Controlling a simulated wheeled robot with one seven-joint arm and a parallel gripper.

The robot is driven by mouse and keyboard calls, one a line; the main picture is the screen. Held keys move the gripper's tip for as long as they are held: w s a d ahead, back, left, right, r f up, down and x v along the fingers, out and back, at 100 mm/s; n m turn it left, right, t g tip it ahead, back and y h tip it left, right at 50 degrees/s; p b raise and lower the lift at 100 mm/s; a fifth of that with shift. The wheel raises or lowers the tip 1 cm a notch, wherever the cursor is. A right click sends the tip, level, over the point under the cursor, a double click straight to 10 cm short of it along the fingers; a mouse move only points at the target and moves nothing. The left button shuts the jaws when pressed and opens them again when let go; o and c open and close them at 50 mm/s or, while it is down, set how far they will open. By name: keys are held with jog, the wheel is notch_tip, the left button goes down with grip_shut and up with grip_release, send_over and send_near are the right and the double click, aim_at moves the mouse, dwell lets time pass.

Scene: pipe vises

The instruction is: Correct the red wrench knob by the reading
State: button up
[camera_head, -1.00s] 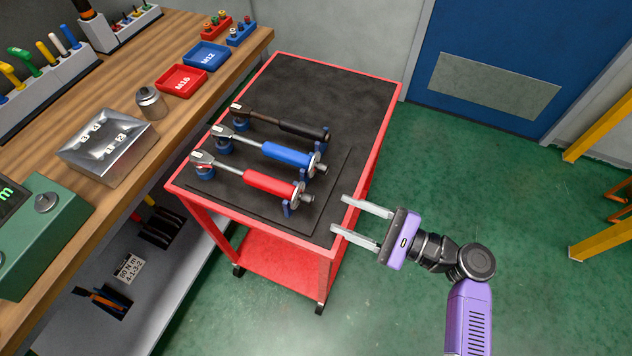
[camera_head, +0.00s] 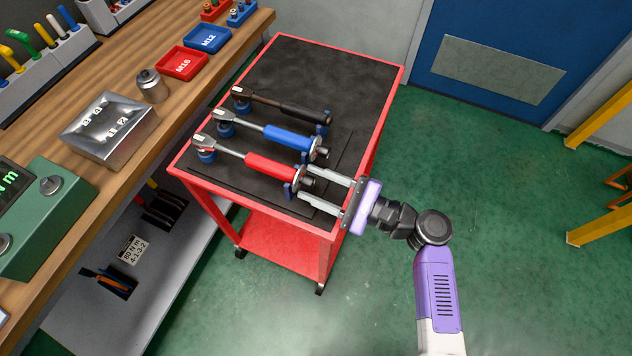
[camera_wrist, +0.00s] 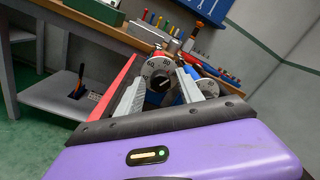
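The red wrench (camera_head: 262,165) lies on the dark top of a red cart, nearest the front, its head to the left in a blue cradle. Its knob (camera_head: 304,182) is at the right end of the handle. In the wrist view, the numbered dial around this knob (camera_wrist: 158,77) faces me; its exact setting is too small to tell. My gripper (camera_head: 303,182) is open, with one finger on each side of the knob's end. I cannot tell if either finger touches it. The display (camera_head: 8,183) on the green box is cut off; only "N m" shows.
A blue wrench (camera_head: 280,136) and a black wrench (camera_head: 290,108) lie behind the red one. The blue wrench's dial (camera_wrist: 207,88) is close beside my right finger. A card (camera_head: 133,250) reading "80 N m 4-1-3-2" is on the lower shelf. The cart's far top is clear.

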grip_shut()
jog(key=shift+f+n+b, duration=0.15)
jog(key=shift+n+b, duration=0.15)
jog(key=shift+b, duration=0.1)
jog(key=shift+f+n+b, duration=0.1)
jog(key=shift+n+b, duration=0.8)
jog(key=shift+b, duration=0.05)
jog(key=shift+n+b, duration=1.55)
jog(key=shift+n, duration=0.15)
jog(key=shift+o, duration=1.1)
grip_release()
jog(key=shift+r, duration=0.2)
